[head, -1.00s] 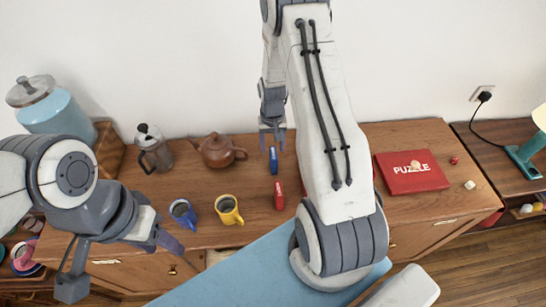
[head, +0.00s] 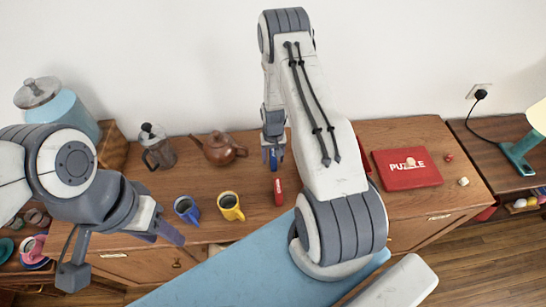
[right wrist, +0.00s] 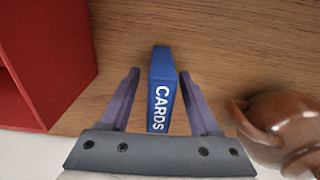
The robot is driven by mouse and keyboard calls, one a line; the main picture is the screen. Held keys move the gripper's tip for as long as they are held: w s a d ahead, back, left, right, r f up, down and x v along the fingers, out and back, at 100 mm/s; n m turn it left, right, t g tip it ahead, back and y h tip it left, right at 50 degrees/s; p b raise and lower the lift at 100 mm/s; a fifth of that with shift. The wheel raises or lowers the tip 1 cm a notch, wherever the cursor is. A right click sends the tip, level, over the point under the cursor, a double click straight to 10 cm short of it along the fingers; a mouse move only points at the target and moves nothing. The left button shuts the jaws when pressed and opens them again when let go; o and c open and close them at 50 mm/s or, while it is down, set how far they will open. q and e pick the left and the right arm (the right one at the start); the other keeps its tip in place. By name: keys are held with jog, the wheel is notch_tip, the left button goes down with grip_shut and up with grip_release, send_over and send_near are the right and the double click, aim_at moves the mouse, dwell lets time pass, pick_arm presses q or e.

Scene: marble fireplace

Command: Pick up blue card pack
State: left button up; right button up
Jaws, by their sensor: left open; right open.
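The blue card pack (head: 273,157) stands on the wooden cabinet top (head: 330,135), with "CARDS" on its side. In the right wrist view the pack (right wrist: 161,95) is between the two purple fingers of my right gripper (right wrist: 162,85). A gap shows on each side of it, so the fingers are not closed on it. In the head view my right gripper (head: 272,160) is down around the pack and partly hides it. My left gripper (head: 165,232) is open and empty in front of the cabinet at the left.
A brown teapot (head: 218,149), a moka-style pot (head: 157,147), blue (head: 186,210) and yellow (head: 230,207) mugs stand to the left. A red puzzle box (head: 407,169) lies to the right.

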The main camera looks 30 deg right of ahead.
grip_shut()
jog(key=shift+r, duration=0.1)
